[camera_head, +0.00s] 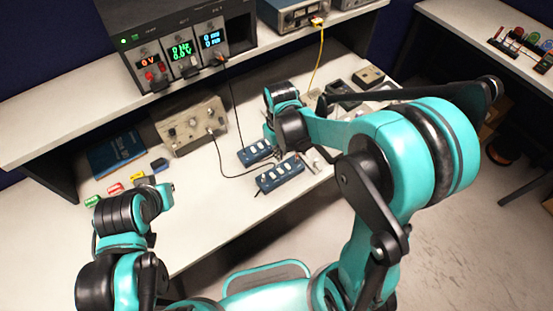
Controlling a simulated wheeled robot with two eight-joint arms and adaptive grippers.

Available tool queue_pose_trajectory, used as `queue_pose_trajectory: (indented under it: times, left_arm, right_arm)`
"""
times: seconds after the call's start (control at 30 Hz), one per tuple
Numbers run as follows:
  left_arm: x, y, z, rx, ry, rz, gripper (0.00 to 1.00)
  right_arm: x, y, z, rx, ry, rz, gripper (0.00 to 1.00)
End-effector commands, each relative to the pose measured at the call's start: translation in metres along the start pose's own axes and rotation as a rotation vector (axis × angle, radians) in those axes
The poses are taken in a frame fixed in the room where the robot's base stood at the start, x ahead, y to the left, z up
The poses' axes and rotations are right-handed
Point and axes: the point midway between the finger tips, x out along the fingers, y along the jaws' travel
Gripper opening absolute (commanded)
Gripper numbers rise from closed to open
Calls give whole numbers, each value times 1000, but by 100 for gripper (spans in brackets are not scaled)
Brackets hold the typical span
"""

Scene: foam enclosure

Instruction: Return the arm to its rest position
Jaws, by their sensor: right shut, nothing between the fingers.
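My right arm reaches in from the right, over the workbench (230,195). Its wrist is above the bench, near the middle of the view. The right gripper (314,162) is small and partly hidden by my own arm; it is shut and empty, close to the right end of two blue switch boxes (281,174). I cannot tell whether it touches them. My left arm is folded at the lower left, near the bench's front edge. Its gripper does not show.
A beige instrument box (190,124) with a cable, a blue book (118,154) and small coloured blocks (115,188) are on the bench. A power supply (185,45) stands on the shelf. Another table (470,22) is at the upper right.

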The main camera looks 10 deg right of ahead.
Motion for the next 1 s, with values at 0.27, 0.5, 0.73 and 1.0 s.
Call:
queue_pose_trajectory:
  times: [0.27,0.5,0.73,1.0]
  left_arm:
    - [1,0,0,0,0,0,0]
    - [20,0,14,0,0,0,0]
    - [47,0,34,0,0,0,0]
    - [72,0,52,0,0,0,0]
  right_arm:
    - [0,0,0,2,3,1,0]
    - [-16,5,21,66,113,26,0]
    - [-30,8,61,184,321,67,0]
    - [-25,9,101,299,537,99,0]
